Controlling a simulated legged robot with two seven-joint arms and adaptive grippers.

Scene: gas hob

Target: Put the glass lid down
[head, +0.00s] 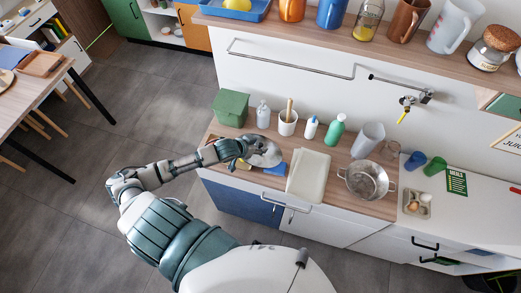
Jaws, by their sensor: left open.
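A round, pale grey see-through disc that looks like the glass lid (269,157) is at the left part of the wooden worktop (330,214). My left gripper (247,148) is open at the lid's left side, with its fingers close to the lid. I cannot tell whether they touch it, or whether the lid rests flat on the worktop. The gripper hides part of the lid's left edge. My right gripper is out of view.
A green box (230,107), spray bottle (263,114), utensil pot (287,123) and green bottle (335,130) stand behind. A cream board (309,177) and blue cloth (280,168) lie right of the gripper. A metal colander (366,180) stands farther right.

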